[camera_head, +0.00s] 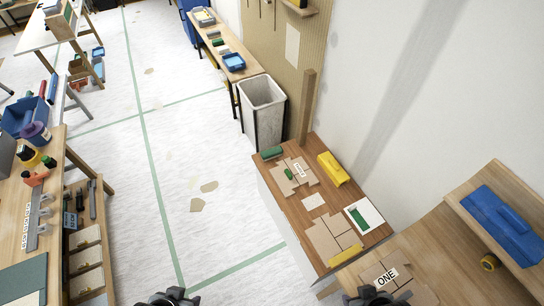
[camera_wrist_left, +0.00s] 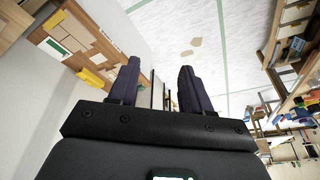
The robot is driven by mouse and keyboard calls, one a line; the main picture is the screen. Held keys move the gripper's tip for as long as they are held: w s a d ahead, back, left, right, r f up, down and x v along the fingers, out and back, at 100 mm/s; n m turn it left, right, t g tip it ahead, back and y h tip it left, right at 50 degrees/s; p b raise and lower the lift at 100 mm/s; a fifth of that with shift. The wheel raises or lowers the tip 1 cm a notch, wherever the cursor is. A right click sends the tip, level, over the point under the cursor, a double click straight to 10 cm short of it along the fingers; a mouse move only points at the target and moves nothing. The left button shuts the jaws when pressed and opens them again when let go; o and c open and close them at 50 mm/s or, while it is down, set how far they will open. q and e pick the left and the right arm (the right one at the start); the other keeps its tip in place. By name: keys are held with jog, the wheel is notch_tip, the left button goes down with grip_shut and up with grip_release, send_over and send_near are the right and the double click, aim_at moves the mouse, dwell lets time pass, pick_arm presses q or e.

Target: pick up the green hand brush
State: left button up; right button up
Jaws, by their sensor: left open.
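A green block-like object (camera_head: 271,153), which looks like the green hand brush, lies at the far left corner of the wooden cabinet top (camera_head: 292,207). A smaller green piece (camera_head: 289,174) lies near it on brown sheets. My left gripper (camera_head: 172,297) is at the bottom edge of the head view, far from the green object. In the left wrist view its two dark fingers (camera_wrist_left: 160,70) are apart with nothing between them. My right gripper (camera_head: 380,297) is only partly in view at the bottom edge; its fingers cannot be made out.
A yellow block (camera_head: 332,168), brown sheets and a white card with green (camera_head: 363,216) lie on the cabinet. A wooden post (camera_head: 307,108) and a grey bin (camera_head: 262,107) stand behind it. A cluttered bench (camera_head: 38,205) is at left. The floor between is mostly open.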

pick_arm(q)
jog(key=shift+d, duration=0.15)
jog(key=shift+o, duration=1.2)
jog(key=o, duration=0.5)
